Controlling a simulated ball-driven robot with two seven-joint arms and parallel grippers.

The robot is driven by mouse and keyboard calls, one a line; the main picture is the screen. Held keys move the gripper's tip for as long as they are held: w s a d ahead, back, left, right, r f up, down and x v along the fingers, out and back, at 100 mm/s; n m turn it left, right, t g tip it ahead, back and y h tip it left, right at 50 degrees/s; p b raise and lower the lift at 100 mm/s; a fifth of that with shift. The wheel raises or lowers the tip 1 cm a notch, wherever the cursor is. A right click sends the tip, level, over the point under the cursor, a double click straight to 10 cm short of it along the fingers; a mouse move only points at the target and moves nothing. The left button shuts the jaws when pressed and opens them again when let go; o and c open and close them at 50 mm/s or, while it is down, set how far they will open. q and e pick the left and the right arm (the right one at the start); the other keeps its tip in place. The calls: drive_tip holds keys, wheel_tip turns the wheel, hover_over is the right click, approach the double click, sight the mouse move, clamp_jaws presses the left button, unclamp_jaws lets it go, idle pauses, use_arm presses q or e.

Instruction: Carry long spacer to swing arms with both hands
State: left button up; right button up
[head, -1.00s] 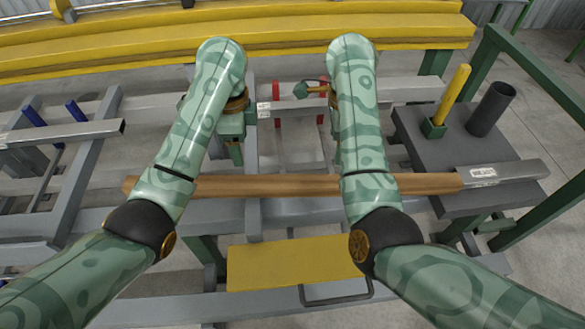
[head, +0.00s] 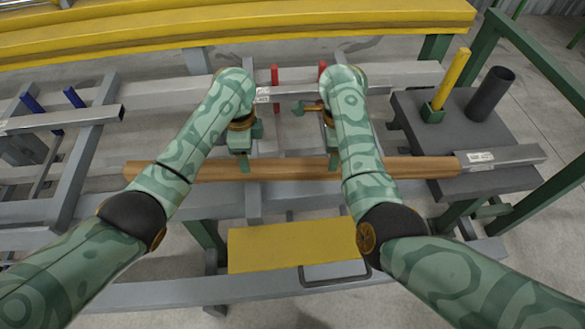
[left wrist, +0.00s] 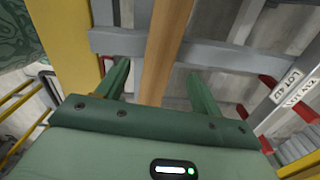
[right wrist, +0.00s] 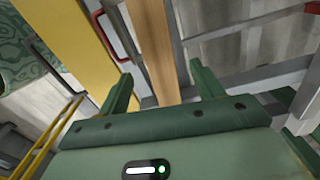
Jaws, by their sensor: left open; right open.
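The long spacer, a brown wooden bar (head: 290,169), lies crosswise over the grey frame in the head view. My left gripper (head: 244,163) is at the bar left of its middle, and my right gripper (head: 333,160) is at it further right. In the left wrist view the bar (left wrist: 160,50) runs between the open fingers of my left gripper (left wrist: 158,88). In the right wrist view the bar (right wrist: 155,50) runs between the open fingers of my right gripper (right wrist: 160,88). Neither gripper is closed on it. I cannot tell which parts are the swing arms.
Red uprights (head: 275,88) stand on a grey rail behind the bar. A labelled grey metal bar (head: 510,155) meets the spacer's right end. A dark plate (head: 410,110) carries a yellow post (head: 453,75) and a dark cylinder (head: 490,94). A yellow plate (head: 290,247) lies in front.

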sight(271, 169)
use_arm(q)
wheel_tip(271, 169, down, 7)
drive_tip(key=shift+r, duration=0.1)
use_arm(e)
wheel_tip(271, 169, down, 7)
drive_tip(key=shift+r, duration=0.1)
use_arm(q)
drive_tip(key=shift+c, duration=0.3)
use_arm(e)
drive_tip(key=shift+c, duration=0.3)
use_arm(q)
clamp_jaws()
use_arm(e)
clamp_jaws()
use_arm(q)
drive_tip(key=shift+r, duration=0.1)
